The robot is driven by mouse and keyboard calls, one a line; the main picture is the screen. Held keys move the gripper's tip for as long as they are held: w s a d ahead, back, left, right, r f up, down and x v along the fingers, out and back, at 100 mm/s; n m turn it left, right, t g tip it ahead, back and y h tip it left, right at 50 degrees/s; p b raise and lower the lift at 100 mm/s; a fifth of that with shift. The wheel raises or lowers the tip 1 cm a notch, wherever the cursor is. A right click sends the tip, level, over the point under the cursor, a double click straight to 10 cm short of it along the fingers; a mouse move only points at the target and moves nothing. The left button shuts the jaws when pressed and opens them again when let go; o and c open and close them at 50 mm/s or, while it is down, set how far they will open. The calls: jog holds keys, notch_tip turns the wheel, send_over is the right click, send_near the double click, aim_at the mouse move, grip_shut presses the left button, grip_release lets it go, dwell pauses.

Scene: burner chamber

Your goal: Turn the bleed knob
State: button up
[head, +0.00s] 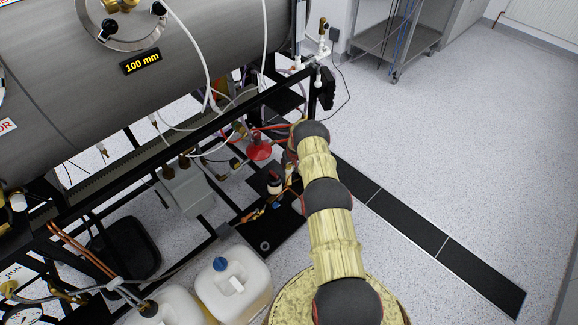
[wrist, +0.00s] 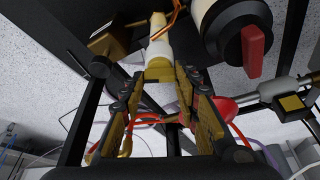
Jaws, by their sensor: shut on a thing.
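In the wrist view my gripper (wrist: 158,80) reaches up the picture, with one finger on each side of a small brass-coloured end on a cream stem (wrist: 158,52). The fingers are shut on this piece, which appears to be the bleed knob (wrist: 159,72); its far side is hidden. In the head view my arm reaches down to the low frame beside the large steel chamber, and its links mostly hide the gripper and the knob.
A red handle (wrist: 255,50) on a black-ended cylinder is close on the right in the wrist view. A red cone (head: 258,150), black frame bars and orange tubes crowd the area. White jugs (head: 234,285) stand nearer. Floor to the right is open.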

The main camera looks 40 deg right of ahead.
jog(key=shift+w+a+m+g+h+b, duration=0.1)
jog(key=shift+m+g+h+b, duration=0.3)
jog(key=shift+m, duration=1.05)
jog(key=shift+w+a+m+g+h+b, duration=0.15)
jog(key=shift+m+h+b, duration=0.45)
jog(key=shift+m, duration=0.85)
jog(key=m, duration=0.2)
jog(key=m+g, duration=0.1)
jog(key=shift+m+g+h, duration=0.25)
jog(key=shift+m+h, duration=0.05)
jog(key=shift+m, duration=0.1)
jog(key=shift+m+g, duration=0.6)
jog(key=shift+m, duration=1)
jog(key=o, duration=1.1)
jog(key=shift+c, duration=0.2)
jog(key=shift+o, duration=0.5)
jog(key=v, duration=1.2)
